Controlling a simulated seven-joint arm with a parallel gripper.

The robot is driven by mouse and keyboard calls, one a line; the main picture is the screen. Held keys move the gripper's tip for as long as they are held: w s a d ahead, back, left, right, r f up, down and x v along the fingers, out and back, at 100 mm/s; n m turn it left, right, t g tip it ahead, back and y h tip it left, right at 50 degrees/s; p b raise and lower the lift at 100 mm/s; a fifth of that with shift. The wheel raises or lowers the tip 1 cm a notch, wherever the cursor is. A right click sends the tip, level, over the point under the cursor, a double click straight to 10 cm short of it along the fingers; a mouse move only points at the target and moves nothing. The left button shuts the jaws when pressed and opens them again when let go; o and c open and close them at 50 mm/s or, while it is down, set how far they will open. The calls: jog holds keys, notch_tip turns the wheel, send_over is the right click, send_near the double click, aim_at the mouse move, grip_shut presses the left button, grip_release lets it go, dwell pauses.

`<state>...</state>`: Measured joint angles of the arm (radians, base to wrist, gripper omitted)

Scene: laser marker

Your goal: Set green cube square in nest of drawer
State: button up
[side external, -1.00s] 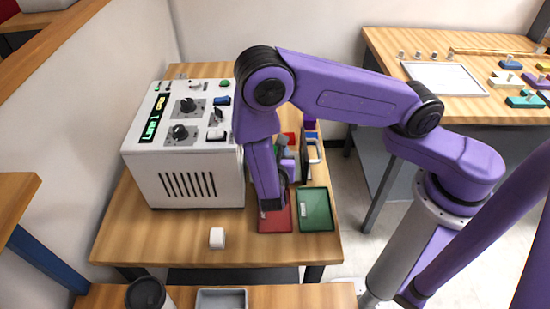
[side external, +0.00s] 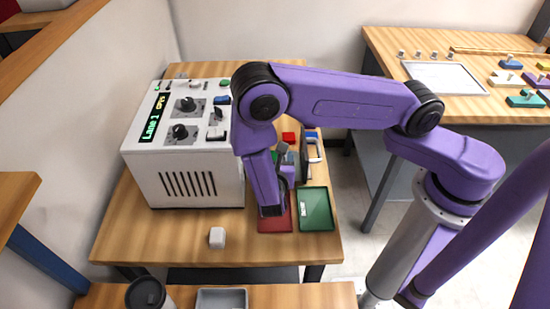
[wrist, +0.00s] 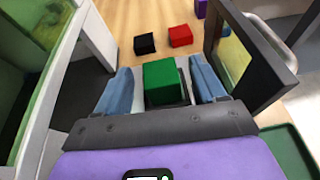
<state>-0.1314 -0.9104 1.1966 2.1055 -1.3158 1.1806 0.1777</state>
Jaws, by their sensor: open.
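The green cube (wrist: 163,82) stands between my gripper's two blue-grey fingers in the wrist view. Gaps show on both sides of it, so my gripper (wrist: 161,74) is open around the cube and not closed on it. A dark edge, perhaps the nest, shows beside the cube's base; whether the cube sits square in it I cannot tell. In the side view my arm hides most of this spot, and a little green shows beside my gripper (side external: 285,153). The drawer's outline is not clear in either view.
An open door with a handle (wrist: 270,35) is close at right. A black cube (wrist: 145,43) and red cube (wrist: 181,36) lie beyond.

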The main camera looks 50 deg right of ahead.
jog(key=v, duration=1.2)
jog(key=s+d+r+m+g+y, duration=0.9)
jog(key=s+d+r+m, duration=0.4)
jog(key=s+r, duration=0.2)
jog(key=shift+d+r+m+y, duration=0.3)
jog(key=shift+d+r+y, duration=0.05)
jog(key=shift+r+y, duration=0.5)
